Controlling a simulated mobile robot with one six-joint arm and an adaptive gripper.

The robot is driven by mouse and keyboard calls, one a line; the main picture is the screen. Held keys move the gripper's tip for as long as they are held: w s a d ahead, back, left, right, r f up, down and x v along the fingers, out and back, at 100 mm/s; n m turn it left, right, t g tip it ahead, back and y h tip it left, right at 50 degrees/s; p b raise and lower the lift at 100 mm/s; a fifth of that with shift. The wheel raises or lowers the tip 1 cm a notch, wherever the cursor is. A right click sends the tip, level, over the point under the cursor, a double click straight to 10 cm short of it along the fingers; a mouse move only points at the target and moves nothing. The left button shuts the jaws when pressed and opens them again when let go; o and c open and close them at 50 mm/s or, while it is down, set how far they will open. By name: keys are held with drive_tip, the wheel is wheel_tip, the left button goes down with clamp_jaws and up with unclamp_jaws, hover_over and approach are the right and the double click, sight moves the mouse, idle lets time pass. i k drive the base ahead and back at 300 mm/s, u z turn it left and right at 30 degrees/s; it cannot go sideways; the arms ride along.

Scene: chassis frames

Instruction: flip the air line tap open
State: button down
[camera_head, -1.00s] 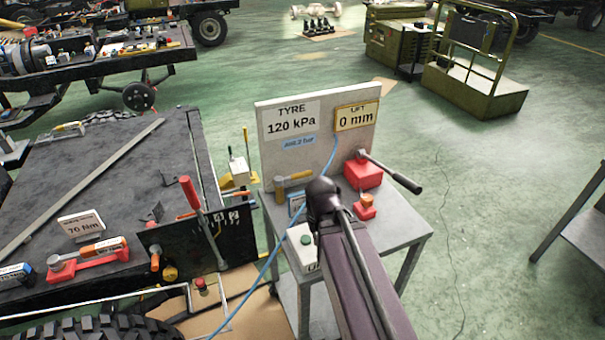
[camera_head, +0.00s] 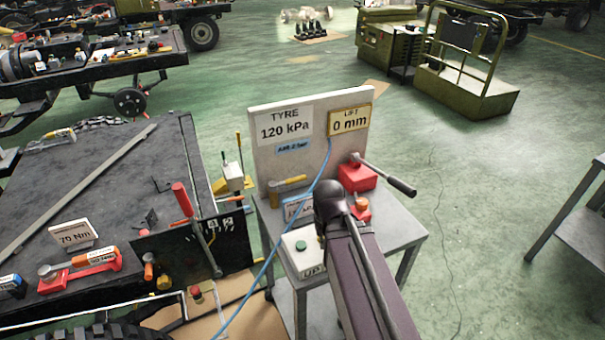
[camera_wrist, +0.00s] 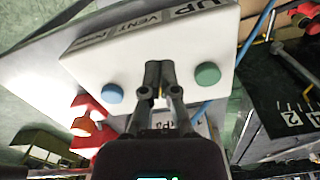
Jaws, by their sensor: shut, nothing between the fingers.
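A mustard-yellow lever (camera_head: 288,184) with a grey body lies at the foot of the upright panel on the small grey table; it looks like the air line tap. A blue hose (camera_head: 265,264) runs down past it. My gripper is shut and empty. Its fingertips show in the wrist view (camera_wrist: 160,68) over a white control box (camera_wrist: 120,58), between its blue button (camera_wrist: 112,93) and green button (camera_wrist: 207,73); whether they touch the box I cannot tell. In the head view my dark wrist hides the fingertips, to the right of the lever.
The panel (camera_head: 350,145) reads TYRE 120 kPa and LIFT 0 mm. A red block (camera_head: 357,178) with a black-gripped lever (camera_head: 400,186) stands right of my wrist. A dark bench (camera_head: 100,190) with tools is at left.

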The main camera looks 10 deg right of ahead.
sight(274, 187)
drive_tip(key=z, duration=0.9)
drive_tip(key=k, duration=1)
drive_tip(key=u, duration=0.7)
drive_tip(key=i, duration=1)
